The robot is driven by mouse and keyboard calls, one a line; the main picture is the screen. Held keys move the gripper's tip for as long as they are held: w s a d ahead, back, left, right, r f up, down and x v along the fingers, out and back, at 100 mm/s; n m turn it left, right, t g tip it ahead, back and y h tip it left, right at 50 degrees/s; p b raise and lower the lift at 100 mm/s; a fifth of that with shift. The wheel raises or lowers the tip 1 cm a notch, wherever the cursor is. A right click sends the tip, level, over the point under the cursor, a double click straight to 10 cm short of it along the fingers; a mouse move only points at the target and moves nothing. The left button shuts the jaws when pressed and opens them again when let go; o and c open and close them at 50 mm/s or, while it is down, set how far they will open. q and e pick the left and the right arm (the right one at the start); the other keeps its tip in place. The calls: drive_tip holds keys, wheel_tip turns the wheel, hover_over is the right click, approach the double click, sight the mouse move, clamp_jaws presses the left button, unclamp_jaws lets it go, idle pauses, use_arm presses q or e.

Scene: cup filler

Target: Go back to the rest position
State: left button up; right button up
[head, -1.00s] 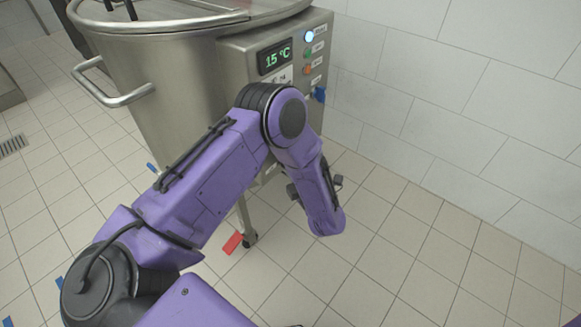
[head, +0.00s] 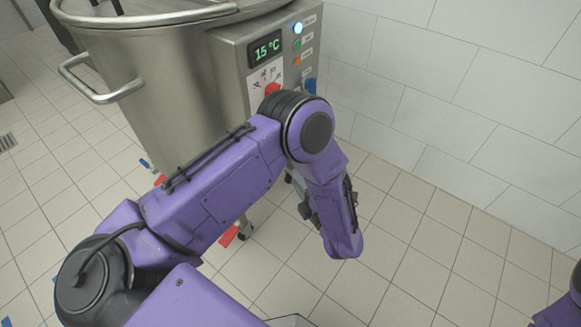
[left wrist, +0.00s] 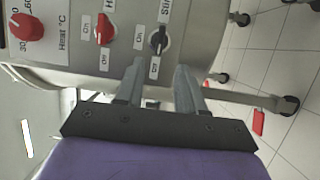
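My left gripper (head: 308,207) hangs below the purple forearm in the head view, partly hidden by the wrist. In the left wrist view its two fingers (left wrist: 160,80) stand apart with nothing between them, so it is open. It is in front of the kettle's control panel, apart from it as far as I can tell. The steel kettle (head: 150,80) stands at upper left, its display (head: 267,49) reading 15 °C. A purple part of my right arm (head: 562,312) shows at the lower right corner; its gripper is out of view.
The left wrist view shows a red heat knob (left wrist: 27,27), a red switch (left wrist: 104,29) and a dark switch (left wrist: 158,40) on the panel. Kettle legs with casters (left wrist: 287,105) stand on the tiles. A tiled wall (head: 480,90) rises at right. Floor in front of it is clear.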

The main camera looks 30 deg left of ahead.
use_arm(q)
drive_tip(key=shift+s+d, duration=0.25)
drive_tip(key=shift+d, duration=0.25)
